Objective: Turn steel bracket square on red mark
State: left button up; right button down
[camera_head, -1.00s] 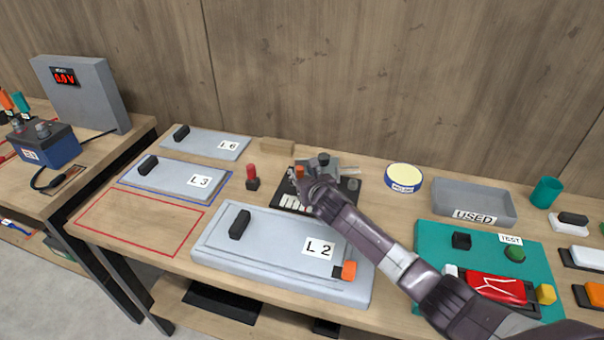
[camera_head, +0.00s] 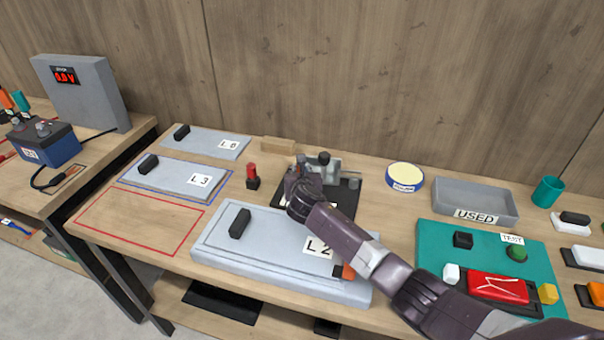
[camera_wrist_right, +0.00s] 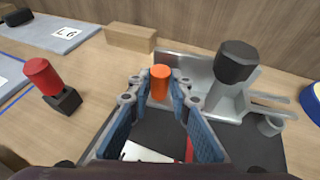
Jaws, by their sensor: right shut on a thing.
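The steel bracket (camera_head: 333,166), grey metal with a black knob, stands on a black mat (camera_head: 345,198) at the back of the table. In the right wrist view the bracket (camera_wrist_right: 198,72) shows an upright plate with the black knob at its right. My right gripper (camera_head: 297,175) is over the mat's left part. In the wrist view its fingertips (camera_wrist_right: 160,92) are closed around an orange cylindrical knob (camera_wrist_right: 160,80) at the bracket's left end. A bit of red (camera_wrist_right: 189,150) shows on the mat between the fingers; the rest is hidden. My left gripper is not in view.
A red-topped black peg (camera_head: 252,177) stands left of the mat, and a wood block (camera_head: 277,145) lies behind. The L2 panel (camera_head: 270,255) lies in front, under my right arm. A yellow-topped tin (camera_head: 404,178) and grey USED tray (camera_head: 475,200) are at right.

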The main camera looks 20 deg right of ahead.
jog(key=shift+w+m+g+h+b, duration=0.3)
jog(key=shift+w+m+h+b, duration=0.1)
jog(key=shift+m+h, duration=0.55)
jog(key=c, duration=1.8)
grip_release()
jog(key=shift+o, duration=0.2)
jog(key=v, duration=1.2)
